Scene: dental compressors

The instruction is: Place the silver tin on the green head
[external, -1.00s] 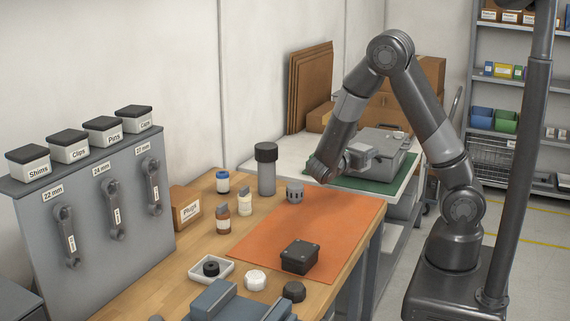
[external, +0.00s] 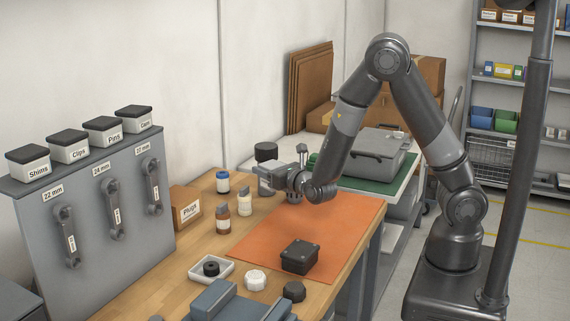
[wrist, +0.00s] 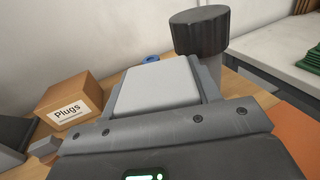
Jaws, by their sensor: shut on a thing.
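My gripper (external: 285,172) is over the wooden bench, at the far end of the orange mat. It is shut on a pale grey, rounded-edge block (wrist: 158,85), which appears to be the silver tin. In the wrist view the block sits between the fingers; in the external view the gripper and arm make it hard to separate. I cannot clearly pick out a green head in either view. A green mat (external: 325,175) lies under a grey case (external: 365,150) on the white side table.
A grey cylinder with a black cap (wrist: 200,30) stands just beyond my gripper. The Plugs box (wrist: 68,108), bottles (external: 223,218) and a black box (external: 300,256) stand nearby. The orange mat (external: 330,225) is mostly clear.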

